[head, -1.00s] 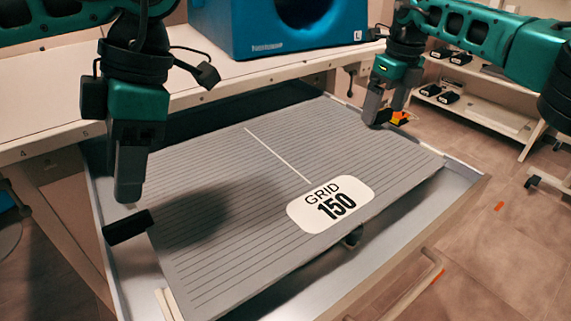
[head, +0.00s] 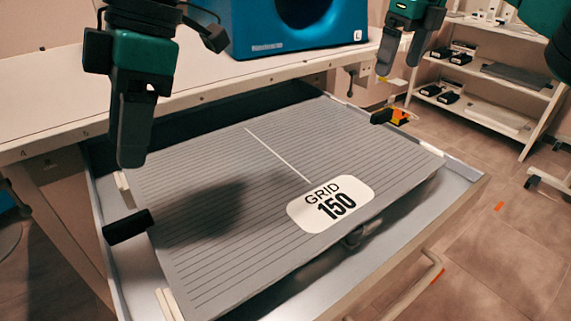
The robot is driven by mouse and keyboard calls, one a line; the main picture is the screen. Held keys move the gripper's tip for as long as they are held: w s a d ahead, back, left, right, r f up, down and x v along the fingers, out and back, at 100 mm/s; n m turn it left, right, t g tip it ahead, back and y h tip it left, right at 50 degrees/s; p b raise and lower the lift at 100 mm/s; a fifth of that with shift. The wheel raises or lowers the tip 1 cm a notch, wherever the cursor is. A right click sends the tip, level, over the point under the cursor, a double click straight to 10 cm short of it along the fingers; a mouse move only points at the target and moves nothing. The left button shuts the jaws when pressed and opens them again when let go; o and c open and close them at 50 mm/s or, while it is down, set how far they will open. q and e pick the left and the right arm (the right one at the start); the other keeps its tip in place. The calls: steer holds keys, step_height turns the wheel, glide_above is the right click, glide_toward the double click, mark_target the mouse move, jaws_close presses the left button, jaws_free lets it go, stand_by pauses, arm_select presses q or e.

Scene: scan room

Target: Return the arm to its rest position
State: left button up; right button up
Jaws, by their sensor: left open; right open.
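My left gripper (head: 132,150) hangs fingers-down above the left side of the grey ribbed grid panel (head: 235,215), apart from it. It is open and holds nothing. My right gripper (head: 398,68) is raised above and beyond the panel's far right corner, near the top of the view. It is open and empty. The panel carries a white label (head: 332,204) reading GRID 150 and a white centre line. It lies in an open metal drawer (head: 455,188). A black handle (head: 127,226) juts from the panel's left edge, and another black handle (head: 381,117) shows at its right edge.
A white table (head: 60,92) runs behind the drawer with a blue coil-like box (head: 255,30) on it. A shelf cart (head: 500,85) with black items stands at the back right. The drawer's pull bar (head: 425,285) sticks out at the front. Floor at right is mostly clear.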

steer(key=shift+s+d+r, duration=0.1)
steer(key=shift+r, duration=0.7)
